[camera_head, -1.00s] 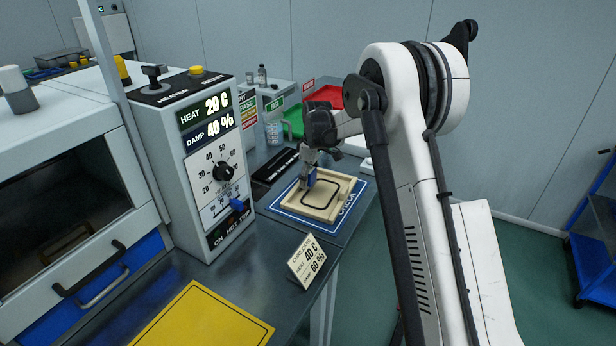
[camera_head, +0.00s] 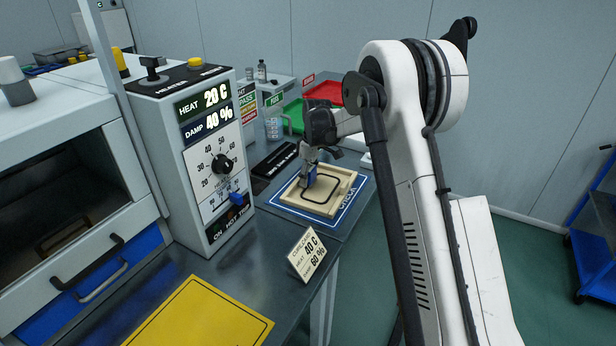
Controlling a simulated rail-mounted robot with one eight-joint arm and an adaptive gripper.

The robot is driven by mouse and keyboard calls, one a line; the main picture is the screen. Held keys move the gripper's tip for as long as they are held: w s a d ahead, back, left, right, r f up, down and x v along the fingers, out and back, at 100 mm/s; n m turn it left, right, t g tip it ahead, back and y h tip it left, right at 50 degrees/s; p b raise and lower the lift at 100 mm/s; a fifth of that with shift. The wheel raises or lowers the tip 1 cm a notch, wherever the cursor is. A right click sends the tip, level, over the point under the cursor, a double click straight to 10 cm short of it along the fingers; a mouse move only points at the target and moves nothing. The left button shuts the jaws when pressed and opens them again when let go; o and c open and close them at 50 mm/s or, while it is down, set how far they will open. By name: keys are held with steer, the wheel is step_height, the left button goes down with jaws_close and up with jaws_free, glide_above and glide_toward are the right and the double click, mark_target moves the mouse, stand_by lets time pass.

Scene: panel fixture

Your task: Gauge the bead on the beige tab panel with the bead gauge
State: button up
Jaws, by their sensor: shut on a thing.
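The beige tab panel (camera_head: 322,207) lies on the blue check mat (camera_head: 345,211) on the bench. It has a raised rim and a dark bead (camera_head: 334,187) laid as a rounded loop on its face. My gripper (camera_head: 309,168) is over the panel's far left part, pointing down. It is shut on a small blue thing, seemingly the bead gauge (camera_head: 309,178). The gauge's lower end is at the left side of the bead loop; whether it touches the bead is too small to tell.
A control box (camera_head: 208,160) reading 20 C and 40 % stands left of the mat. A cure card (camera_head: 306,254) stands in front. Green (camera_head: 293,115) and red (camera_head: 324,92) trays lie behind. A yellow mat (camera_head: 200,315) lies at the front.

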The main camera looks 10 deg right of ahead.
steer(key=shift+f+b, duration=0.45)
steer(key=shift+b, duration=0.05)
stand_by(1.9)
steer(key=shift+r, duration=0.15)
steer(key=shift+r+p, duration=1.7)
steer(key=shift+r, duration=2.2)
